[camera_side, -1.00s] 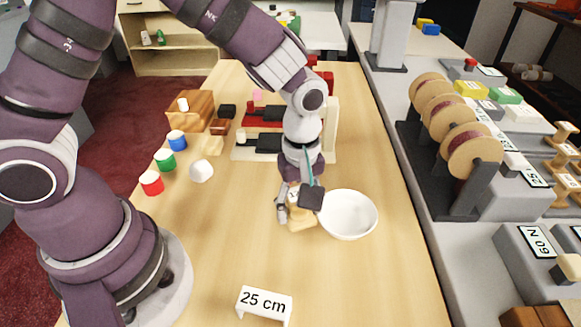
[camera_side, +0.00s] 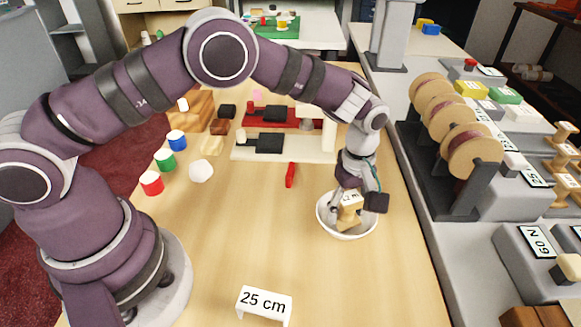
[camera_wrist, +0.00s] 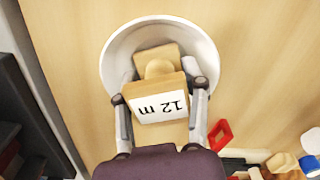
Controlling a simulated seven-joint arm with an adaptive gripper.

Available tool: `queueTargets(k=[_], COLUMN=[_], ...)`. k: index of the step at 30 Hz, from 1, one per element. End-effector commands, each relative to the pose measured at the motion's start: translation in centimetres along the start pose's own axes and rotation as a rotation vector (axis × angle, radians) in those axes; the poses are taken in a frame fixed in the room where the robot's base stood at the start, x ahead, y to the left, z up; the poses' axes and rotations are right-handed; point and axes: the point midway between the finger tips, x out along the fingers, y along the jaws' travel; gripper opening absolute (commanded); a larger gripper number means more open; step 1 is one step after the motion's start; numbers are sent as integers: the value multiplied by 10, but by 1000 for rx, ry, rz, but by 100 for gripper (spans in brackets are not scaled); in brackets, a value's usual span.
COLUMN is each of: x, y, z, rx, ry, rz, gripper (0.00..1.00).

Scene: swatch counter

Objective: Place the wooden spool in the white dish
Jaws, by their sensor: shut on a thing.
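The wooden spool (camera_side: 347,212) is pale wood with square ends and a white "12 m" label, which reads upside down in the wrist view (camera_wrist: 160,107). The white dish (camera_side: 324,222) stands on the table, and its round rim also shows in the wrist view (camera_wrist: 113,55). My gripper (camera_side: 356,204) is shut on the spool, with one finger on each side of the labelled end in the wrist view (camera_wrist: 160,100). The spool is over and partly within the dish's bowl. I cannot tell whether its lower end touches the dish floor.
A "25 cm" sign (camera_side: 264,303) stands at the front. Red, green and blue-capped pots line the left, near a white faceted piece (camera_side: 201,171). A red item (camera_side: 290,175) lies behind the dish. A rack of large reels (camera_side: 472,150) stands right. The front table is mostly clear.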

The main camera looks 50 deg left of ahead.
Motion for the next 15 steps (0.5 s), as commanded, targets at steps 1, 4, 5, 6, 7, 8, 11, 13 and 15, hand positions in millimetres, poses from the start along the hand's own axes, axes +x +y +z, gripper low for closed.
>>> queueTargets(k=[1,4,5,6,7,8,11,13,15], x=[0,3,3,3,2,2,2,2,2], y=[0,0,0,0,0,0,0,0,0], z=[0,0,0,0,0,0,0,0,0], rx=[0,0,0,0,0,0,0,0,0], ry=[0,0,0,0,0,0,0,0,0], rz=[0,1,1,1,1,1,1,1,1], gripper=[9,9,48,54,56,56,56,56,56])
